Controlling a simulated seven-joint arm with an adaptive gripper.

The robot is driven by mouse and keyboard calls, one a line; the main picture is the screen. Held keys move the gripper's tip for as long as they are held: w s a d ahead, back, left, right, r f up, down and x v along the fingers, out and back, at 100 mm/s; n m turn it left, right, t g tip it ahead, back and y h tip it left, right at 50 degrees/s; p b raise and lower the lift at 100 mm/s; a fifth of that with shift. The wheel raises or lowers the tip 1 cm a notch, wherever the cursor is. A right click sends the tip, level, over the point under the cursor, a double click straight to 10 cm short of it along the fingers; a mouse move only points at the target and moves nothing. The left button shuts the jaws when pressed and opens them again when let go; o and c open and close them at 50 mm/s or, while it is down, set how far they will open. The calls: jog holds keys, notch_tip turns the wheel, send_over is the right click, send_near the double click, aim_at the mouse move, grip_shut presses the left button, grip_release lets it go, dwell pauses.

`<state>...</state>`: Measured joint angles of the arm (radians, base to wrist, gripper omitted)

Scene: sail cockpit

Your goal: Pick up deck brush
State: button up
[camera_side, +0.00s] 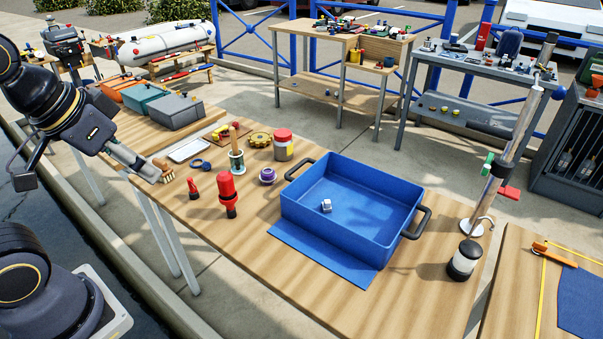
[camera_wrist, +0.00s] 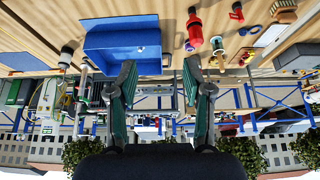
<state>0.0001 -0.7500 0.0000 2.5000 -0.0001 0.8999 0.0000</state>
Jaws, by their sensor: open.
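The deck brush (camera_side: 163,171) looks like a small wooden block with pale bristles. It lies on the wooden table near its left edge in the side view. In the wrist view the brush (camera_wrist: 284,11) sits at the top right corner, partly cut off, well to the side of the fingers. My gripper (camera_side: 152,174) appears next to the brush in the side view and overlaps it in the picture; the gap in depth is hard to judge. In the wrist view my gripper (camera_wrist: 158,68) has its two fingers spread with nothing between them.
A blue bin (camera_side: 350,232) holds a small silver item.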

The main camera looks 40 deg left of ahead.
jog(key=o, duration=0.9)
